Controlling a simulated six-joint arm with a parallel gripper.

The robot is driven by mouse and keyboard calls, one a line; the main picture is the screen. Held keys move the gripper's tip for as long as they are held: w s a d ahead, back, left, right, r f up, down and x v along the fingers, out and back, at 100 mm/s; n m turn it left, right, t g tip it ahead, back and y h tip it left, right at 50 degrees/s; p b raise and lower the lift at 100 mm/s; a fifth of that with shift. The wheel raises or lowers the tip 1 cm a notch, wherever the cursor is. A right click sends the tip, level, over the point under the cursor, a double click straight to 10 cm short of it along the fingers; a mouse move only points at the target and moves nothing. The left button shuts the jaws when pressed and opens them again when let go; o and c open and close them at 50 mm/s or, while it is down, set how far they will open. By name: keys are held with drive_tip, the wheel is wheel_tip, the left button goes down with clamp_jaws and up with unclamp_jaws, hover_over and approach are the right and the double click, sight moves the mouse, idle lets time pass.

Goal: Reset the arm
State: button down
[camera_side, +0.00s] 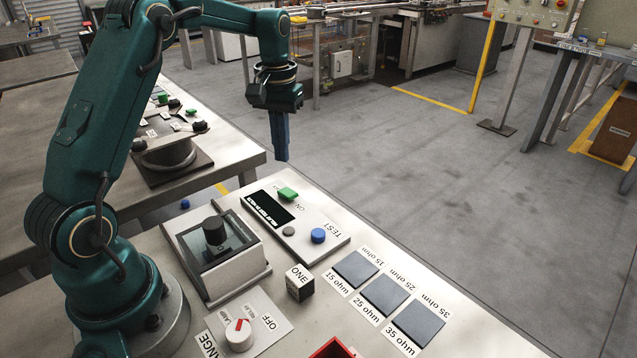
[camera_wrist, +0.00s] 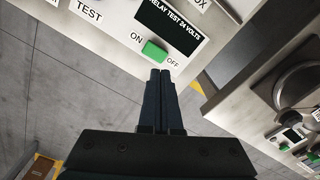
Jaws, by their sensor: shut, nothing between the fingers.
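My gripper (camera_side: 282,158) hangs above the far edge of the workbench (camera_side: 330,205), pointing straight down with its dark blue fingers shut and empty. In the wrist view the closed fingers (camera_wrist: 161,75) reach up toward the green switch (camera_wrist: 154,49) on the test panel, which is marked ON and OFF. I cannot tell the exact height of the fingertips, but they look clear of the panel in the side view.
The relay test panel (camera_side: 262,207) has a blue button (camera_side: 318,236). A box with a dark knob (camera_side: 214,230), a small cube (camera_side: 300,283), a red-pointer dial (camera_side: 239,335) and several blue-grey pads (camera_side: 384,295) share the bench. A red bin (camera_side: 333,348) shows at the bottom.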

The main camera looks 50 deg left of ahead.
drive_tip(key=s+d+r+m+t, duration=0.3)
drive_tip(key=s+d+r, duration=0.2)
drive_tip(key=d+r, duration=0.5)
drive_tip(key=s+d+f+m+t, duration=0.1)
drive_tip(key=s+d+f, duration=0.1)
drive_tip(key=s, duration=0.4)
drive_tip(key=s+d+f+m+t, duration=0.1)
drive_tip(key=s+d+f+m, duration=0.1)
drive_tip(key=s, duration=0.4)
drive_tip(key=shift+s+t, duration=0.15)
drive_tip(key=shift+t, duration=0.15)
drive_tip(key=c, duration=1.5)
unclamp_jaws()
drive_tip(key=shift+d, duration=0.1)
drive_tip(key=shift+c, duration=0.2)
